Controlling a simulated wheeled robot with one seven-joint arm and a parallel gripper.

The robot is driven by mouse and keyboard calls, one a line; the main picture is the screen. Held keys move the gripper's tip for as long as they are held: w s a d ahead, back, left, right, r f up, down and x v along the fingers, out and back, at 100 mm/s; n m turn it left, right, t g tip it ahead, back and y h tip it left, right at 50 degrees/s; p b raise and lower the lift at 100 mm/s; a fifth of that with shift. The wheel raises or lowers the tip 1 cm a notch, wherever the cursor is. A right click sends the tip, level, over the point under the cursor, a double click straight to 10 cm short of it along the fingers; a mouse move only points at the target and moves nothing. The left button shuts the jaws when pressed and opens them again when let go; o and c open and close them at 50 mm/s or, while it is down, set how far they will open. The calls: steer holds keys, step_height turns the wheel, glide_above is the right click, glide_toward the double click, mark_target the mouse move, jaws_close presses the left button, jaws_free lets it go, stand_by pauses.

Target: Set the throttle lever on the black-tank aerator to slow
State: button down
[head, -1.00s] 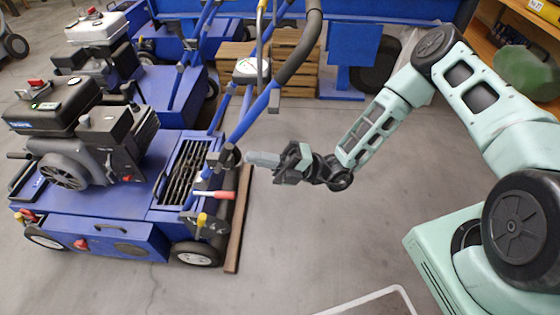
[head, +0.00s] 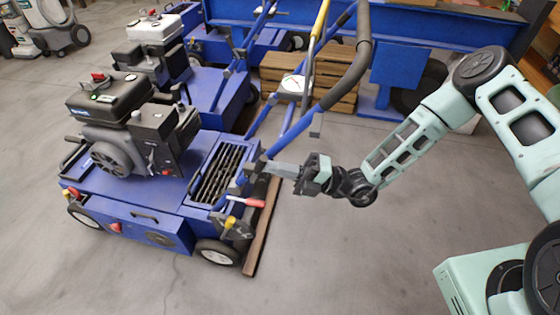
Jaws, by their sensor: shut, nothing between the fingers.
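The black-tank aerator (head: 150,195) is the near blue machine at left, with a black engine and black tank (head: 108,97) on top. A pale dial plate (head: 293,84) with small coloured marks sits on its handle; a throttle lever there is too small to make out. A red-gripped lever (head: 245,201) and a yellow-gripped lever (head: 230,224) stand at its near right corner. My gripper (head: 268,168) is shut and empty, pointing left at the lower handle bars. It is below the dial plate and above the red grip. I cannot tell whether it touches the bars.
A second aerator with a white tank (head: 155,28) stands behind. A wooden plank (head: 262,228) lies on the floor along the near machine's right side. Wooden crates (head: 335,78) and a blue bench (head: 440,35) are at the back.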

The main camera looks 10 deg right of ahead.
steer(key=h+p, duration=0.1)
steer(key=p, duration=0.1)
steer(key=a+r+h+p, duration=0.1)
steer(key=p, duration=0.2)
steer(key=shift+w+a+r+m, duration=0.25)
steer(key=shift+w+r+m, duration=0.05)
steer(key=shift+d, duration=0.15)
